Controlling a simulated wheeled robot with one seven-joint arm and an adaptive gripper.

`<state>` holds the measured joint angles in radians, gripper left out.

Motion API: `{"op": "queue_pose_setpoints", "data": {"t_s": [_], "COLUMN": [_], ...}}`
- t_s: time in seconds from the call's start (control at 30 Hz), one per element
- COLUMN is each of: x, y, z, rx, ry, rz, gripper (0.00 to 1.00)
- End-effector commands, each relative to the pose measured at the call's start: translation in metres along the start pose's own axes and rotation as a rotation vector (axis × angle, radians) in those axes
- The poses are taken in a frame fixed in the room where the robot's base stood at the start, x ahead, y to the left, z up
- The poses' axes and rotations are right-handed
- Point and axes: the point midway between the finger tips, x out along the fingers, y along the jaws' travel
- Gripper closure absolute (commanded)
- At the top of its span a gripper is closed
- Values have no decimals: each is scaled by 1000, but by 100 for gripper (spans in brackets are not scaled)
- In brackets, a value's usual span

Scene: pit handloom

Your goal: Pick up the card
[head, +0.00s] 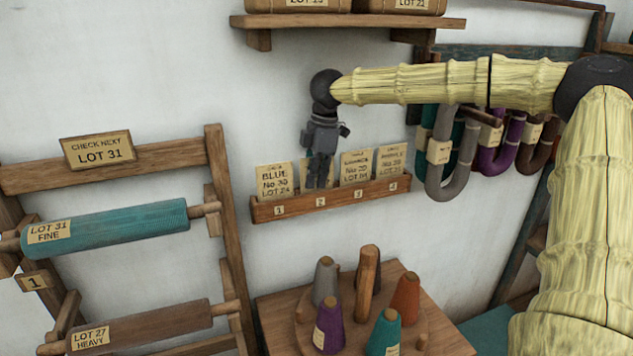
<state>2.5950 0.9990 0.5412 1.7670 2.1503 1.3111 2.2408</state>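Several cream cards stand in a narrow wooden wall rack (330,204) with slots numbered 1 to 4. The slot 1 card (275,181) reads BLUE No 30 LOT 24. The slot 3 card (356,167) and the slot 4 card (391,159) have print too small to read surely. My gripper (319,183) points down in front of the slot 2 area and covers most of what is there. Its fingers look close together, but whether they are open or shut, or touch a card, I cannot tell.
A sign (98,150) reads CHECK NEXT LOT 31, above a roller rack with a teal roller (115,225) and a brown roller (150,327). Coloured yarn cones stand on a wooden board (275,318) below. Yarn hanks (445,165) hang at right; a shelf (350,21) is above.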

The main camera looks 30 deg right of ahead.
Motion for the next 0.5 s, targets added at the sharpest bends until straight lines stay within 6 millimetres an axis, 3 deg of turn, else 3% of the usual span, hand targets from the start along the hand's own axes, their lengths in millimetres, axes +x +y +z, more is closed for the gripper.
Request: {"op": "queue_pose_setpoints", "data": {"t_s": [0.5], "x": [-9], "y": [0], "z": [-2], "rx": [0], "ry": [0], "rz": [2], "gripper": [100]}}
